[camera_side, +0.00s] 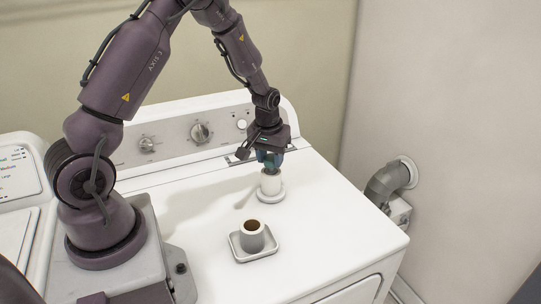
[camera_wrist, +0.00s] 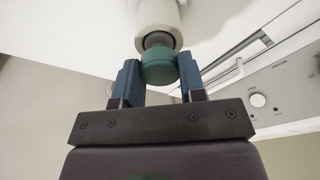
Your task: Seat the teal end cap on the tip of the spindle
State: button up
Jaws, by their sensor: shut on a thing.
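The teal end cap (camera_wrist: 159,67) is between the two blue fingers of my gripper (camera_wrist: 160,77), which is shut on it. In the side view the cap (camera_side: 270,158) and my gripper (camera_side: 271,156) are directly above a white upright roll (camera_side: 271,184) on a round white base (camera_side: 271,197). In the wrist view a grey spindle tip (camera_wrist: 158,40) shows between the roll (camera_wrist: 158,16) and the cap, in line with both. I cannot tell whether the cap touches the tip or is just above it. The rest of the spindle is hidden inside the roll.
The white machine top (camera_side: 325,215) is clear to the right. A control panel with knobs (camera_side: 201,132) rises behind. A grey duct (camera_side: 388,180) is at the right wall.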

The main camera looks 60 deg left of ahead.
jog(key=shift+f, duration=0.8)
dwell(0.4)
jog(key=o, duration=1.4)
jog(key=shift+o, duration=0.2)
jog(key=shift+r, duration=0.1)
jog(key=shift+r, duration=3.4)
